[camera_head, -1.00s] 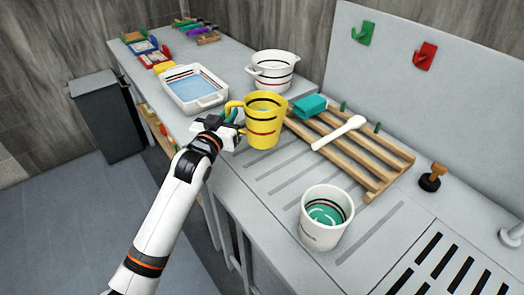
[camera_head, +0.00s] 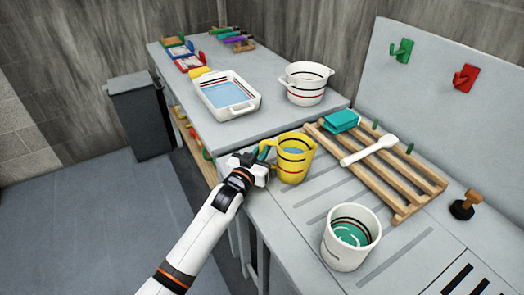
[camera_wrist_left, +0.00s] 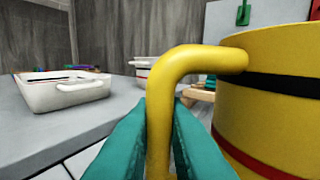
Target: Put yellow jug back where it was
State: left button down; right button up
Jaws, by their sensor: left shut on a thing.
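The yellow jug (camera_head: 293,165) has black and red bands and a pale blue liquid inside. It is upright at the left edge of the grooved counter, left of the wooden rack. My left gripper (camera_head: 262,157) is shut on the jug's handle. In the left wrist view its teal fingers (camera_wrist_left: 160,140) lie on both sides of the yellow handle (camera_wrist_left: 185,62), and the jug's body (camera_wrist_left: 270,105) fills the right side. I cannot tell whether the jug's base touches the counter. My right gripper is not in view.
A white cup with green contents (camera_head: 350,238) stands at the front. A wooden rack (camera_head: 405,185) holds a teal sponge (camera_head: 341,121) and a white spoon (camera_head: 368,150). A white basin (camera_head: 228,108) and white pot (camera_head: 306,94) stand behind. Grooved counter between jug and cup is clear.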

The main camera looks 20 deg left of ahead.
pick_arm(q)
jog(key=shift+r, duration=0.1)
jog(key=c, duration=1.5)
grip_release()
jog(key=shift+f, duration=0.2)
jog(key=shift+o, duration=0.2)
jog(key=shift+r, duration=0.25)
jog(key=s, duration=0.3)
jog(key=s+a, duration=0.1)
jog(key=s, duration=0.3)
jog(key=s+a+b, duration=0.1)
jog(key=s, duration=0.2)
jog(key=shift+s+f, duration=0.2)
jog(key=shift+s, duration=0.05)
jog(key=shift+s+a+r, duration=0.1)
jog(key=shift+s+a, duration=0.05)
jog(key=shift+s, duration=0.55)
